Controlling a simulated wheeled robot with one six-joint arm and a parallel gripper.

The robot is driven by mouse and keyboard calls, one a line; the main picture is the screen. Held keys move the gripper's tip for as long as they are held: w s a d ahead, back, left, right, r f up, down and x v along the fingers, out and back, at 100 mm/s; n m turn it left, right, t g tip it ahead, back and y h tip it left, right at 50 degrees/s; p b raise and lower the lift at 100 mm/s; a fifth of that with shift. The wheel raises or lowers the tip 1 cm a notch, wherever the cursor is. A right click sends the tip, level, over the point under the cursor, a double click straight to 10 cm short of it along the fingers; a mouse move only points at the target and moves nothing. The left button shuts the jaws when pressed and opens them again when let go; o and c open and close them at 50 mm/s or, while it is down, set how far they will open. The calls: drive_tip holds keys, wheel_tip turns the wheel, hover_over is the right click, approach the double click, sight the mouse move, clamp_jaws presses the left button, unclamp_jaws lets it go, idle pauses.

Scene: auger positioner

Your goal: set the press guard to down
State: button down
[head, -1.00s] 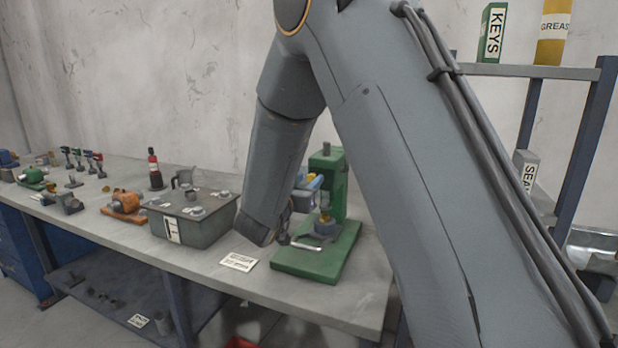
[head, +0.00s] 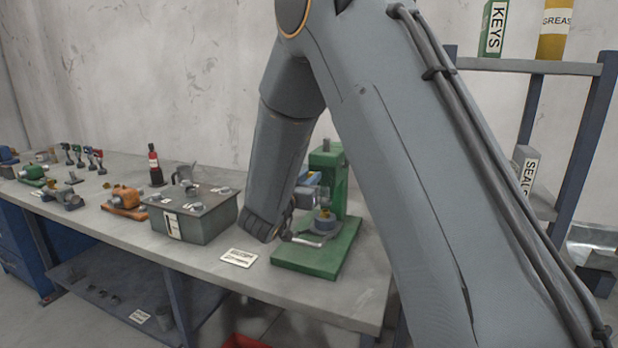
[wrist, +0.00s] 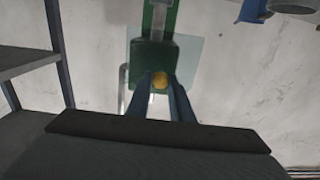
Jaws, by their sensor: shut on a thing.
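The green press (head: 328,165) stands on its green base (head: 312,262) near the right end of the bench. In the wrist view its green body (wrist: 152,54) lies straight ahead, with a pale see-through panel, the guard (wrist: 188,62), spread across it. A round yellow knob (wrist: 160,80) sits between my two blue fingers. My gripper (wrist: 160,86) is shut on this knob. In the head view my forearm hides part of the press's left side, and the fingers are mostly hidden. I cannot tell the guard's exact angle.
A metal lever (head: 308,240) sticks out low at the press's front. A grey-green box (head: 195,215) and a label card (head: 238,257) lie to the left. A shelf rack (head: 530,68) stands right. Bare bench lies in front of the press.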

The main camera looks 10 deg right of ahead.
wheel_tip(320, 180, down, 8)
drive_tip(key=b, duration=0.3)
drive_tip(key=shift+f+b, duration=0.2)
drive_tip(key=shift+b, duration=0.2)
drive_tip(key=c, duration=1.6)
unclamp_jaws()
drive_tip(key=shift+r, duration=0.1)
drive_tip(key=b+v, duration=0.1)
drive_tip(key=v, duration=0.6)
drive_tip(key=shift+s+a+b, duration=0.25)
drive_tip(key=shift+s+b, duration=0.05)
